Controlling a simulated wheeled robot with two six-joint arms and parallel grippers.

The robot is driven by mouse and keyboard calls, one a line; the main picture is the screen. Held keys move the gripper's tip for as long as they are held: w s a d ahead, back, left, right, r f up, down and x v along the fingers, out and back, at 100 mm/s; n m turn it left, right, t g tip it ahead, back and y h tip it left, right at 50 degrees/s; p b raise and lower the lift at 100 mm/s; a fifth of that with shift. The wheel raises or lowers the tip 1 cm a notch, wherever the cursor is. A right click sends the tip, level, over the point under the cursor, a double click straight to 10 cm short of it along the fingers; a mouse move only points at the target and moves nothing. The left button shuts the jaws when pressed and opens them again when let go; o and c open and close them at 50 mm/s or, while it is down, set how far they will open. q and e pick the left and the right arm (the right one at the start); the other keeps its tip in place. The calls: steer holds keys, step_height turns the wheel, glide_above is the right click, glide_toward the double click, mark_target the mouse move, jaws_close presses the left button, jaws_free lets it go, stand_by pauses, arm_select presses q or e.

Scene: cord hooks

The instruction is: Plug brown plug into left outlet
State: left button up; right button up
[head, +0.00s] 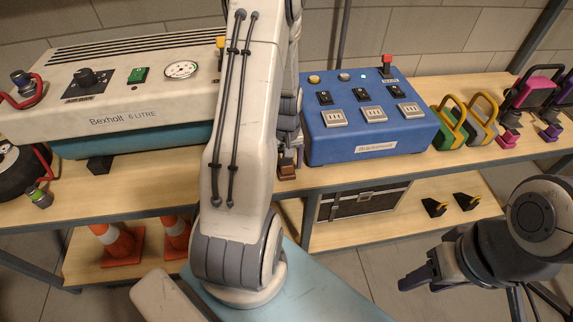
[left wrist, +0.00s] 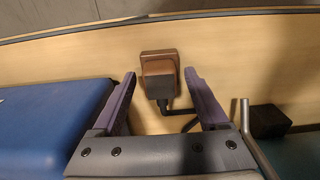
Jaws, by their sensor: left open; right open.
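The brown plug (head: 287,173) is on the workbench, left of the blue power box (head: 372,146). In the left wrist view the brown plug (left wrist: 160,68) lies between the fingertips of my open left gripper (left wrist: 160,76), with clear gaps on both sides. A dark cord leaves it to the right. In the head view my left gripper (head: 291,152) is mostly hidden behind my arm, just above the plug. The left outlet (head: 334,118) is the leftmost of three pale sockets on the box front; it looks empty. My right gripper (head: 418,277) is open and empty, low at the right.
A cream Bexholt machine (head: 125,110) stands left of my arm. The lower shelf holds orange cones (head: 120,240) and a dark case (head: 360,203).

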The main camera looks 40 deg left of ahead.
mark_target(286, 162)
stand_by(0.8)
arm_select(q)
jaws_close()
steer(key=shift+r+p, duration=3)
steer(key=shift+r, duration=0.05)
